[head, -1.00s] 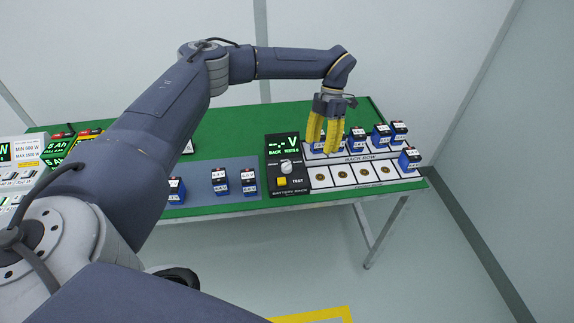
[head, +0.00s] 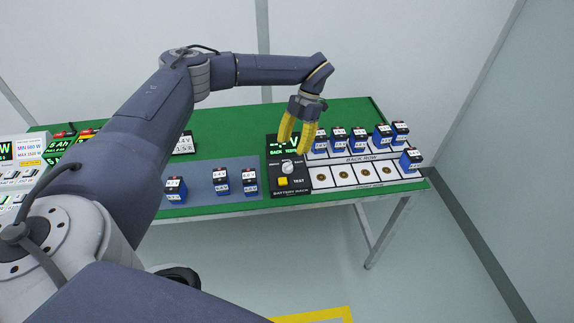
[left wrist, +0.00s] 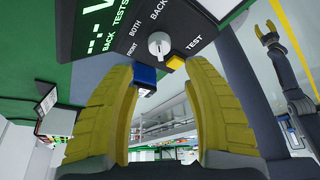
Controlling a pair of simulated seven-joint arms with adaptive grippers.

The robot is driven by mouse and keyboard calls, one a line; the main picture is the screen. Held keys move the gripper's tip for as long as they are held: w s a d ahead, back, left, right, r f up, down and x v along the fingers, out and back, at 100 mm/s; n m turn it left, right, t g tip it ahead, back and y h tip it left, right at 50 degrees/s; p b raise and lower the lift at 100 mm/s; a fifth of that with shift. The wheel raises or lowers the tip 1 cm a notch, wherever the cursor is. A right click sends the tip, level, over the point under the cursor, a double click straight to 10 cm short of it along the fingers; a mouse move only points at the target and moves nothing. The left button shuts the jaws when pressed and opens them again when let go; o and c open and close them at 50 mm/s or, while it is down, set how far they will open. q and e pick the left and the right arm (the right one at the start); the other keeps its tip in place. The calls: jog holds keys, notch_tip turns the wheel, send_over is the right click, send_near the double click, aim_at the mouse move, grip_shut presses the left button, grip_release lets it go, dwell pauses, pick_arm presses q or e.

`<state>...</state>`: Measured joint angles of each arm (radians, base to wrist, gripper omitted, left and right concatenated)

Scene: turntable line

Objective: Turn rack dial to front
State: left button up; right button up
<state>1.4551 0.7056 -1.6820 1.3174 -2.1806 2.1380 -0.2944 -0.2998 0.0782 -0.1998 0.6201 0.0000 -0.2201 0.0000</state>
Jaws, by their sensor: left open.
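The rack dial (head: 288,167) is a round pale knob on the black battery rack panel (head: 277,188). In the left wrist view the dial (left wrist: 159,44) sits below the printed words FRONT, BOTH and BACK; its exact pointing is hard to read. My left gripper (head: 294,147) has yellow fingers, spread open and empty, above and just behind the dial. In the left wrist view the fingers stand to either side below the dial, apart from it. The rack's green display (head: 283,144) is partly hidden by the fingers.
A yellow TEST button (head: 282,181) is close in front of the dial. Several blue batteries (head: 359,140) stand in the back row to the right. The white front row (head: 343,175) is mostly empty. More batteries stand on the grey mat (head: 200,192) to the left.

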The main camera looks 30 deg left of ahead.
aim_at(287, 164)
pick_arm(q)
jog(key=x, duration=0.8)
jog(key=shift+f, duration=0.1)
jog(key=shift+c, duration=0.3)
grip_shut()
